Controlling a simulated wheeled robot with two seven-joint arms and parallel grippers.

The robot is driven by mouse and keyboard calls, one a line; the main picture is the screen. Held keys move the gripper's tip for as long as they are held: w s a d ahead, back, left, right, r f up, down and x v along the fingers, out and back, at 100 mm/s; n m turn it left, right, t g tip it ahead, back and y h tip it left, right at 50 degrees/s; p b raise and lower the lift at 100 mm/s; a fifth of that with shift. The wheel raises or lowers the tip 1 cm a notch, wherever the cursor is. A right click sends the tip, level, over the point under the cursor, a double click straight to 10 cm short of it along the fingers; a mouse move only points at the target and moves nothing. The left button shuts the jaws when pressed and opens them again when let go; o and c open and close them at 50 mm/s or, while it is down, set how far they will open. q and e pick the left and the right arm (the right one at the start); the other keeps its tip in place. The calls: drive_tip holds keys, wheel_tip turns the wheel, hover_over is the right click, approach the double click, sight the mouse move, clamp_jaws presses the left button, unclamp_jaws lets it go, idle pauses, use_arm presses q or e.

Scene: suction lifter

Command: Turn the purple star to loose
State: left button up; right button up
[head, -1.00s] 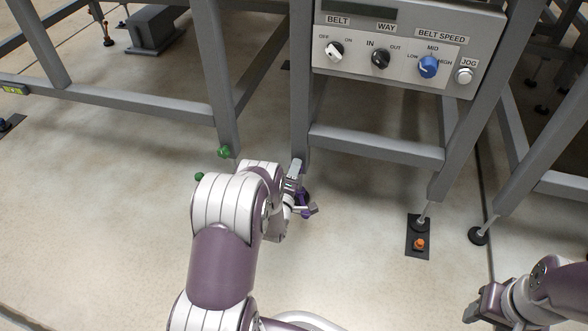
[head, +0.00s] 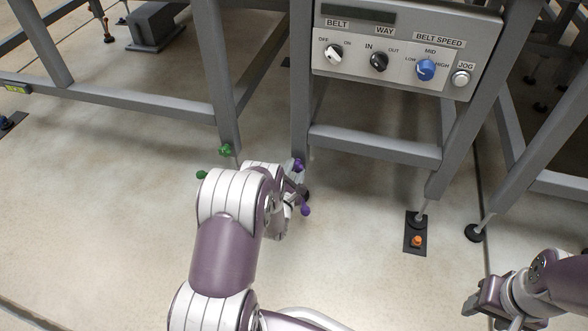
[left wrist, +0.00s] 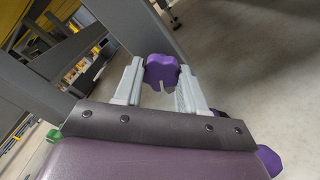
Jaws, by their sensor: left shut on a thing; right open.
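In the left wrist view, a lobed purple star (left wrist: 161,70) sits between the two pale fingers of my left gripper (left wrist: 159,82), which is shut on it. In the head view, purple shows at the gripper (head: 297,178) by the foot of the machine leg, at an upper spot (head: 298,165) and as a lower purple knob (head: 305,210). My forearm and wrist hide part of this area. Any loose or tight marking is not visible. My right gripper (head: 480,306) is open and empty over the floor at lower right.
Green knobs (head: 225,150) are on the leg to the left. A control panel (head: 405,50) with switches and dials hangs above. Grey frame legs and a crossbar (head: 375,145) stand close behind. An orange-topped floor plate (head: 416,241) lies right. The front floor is clear.

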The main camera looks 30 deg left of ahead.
use_arm(q)
drive_tip(key=shift+n+p, duration=0.3)
drive_tip(key=shift+n, duration=1.6)
drive_tip(key=shift+f, duration=0.1)
drive_tip(key=o, duration=1.1)
drive_tip(key=shift+c, duration=0.2)
drive_tip(key=shift+s, duration=0.1)
drive_tip(key=p+v, duration=0.6)
drive_tip(key=v, duration=0.6)
drive_tip(key=shift+s, duration=0.3)
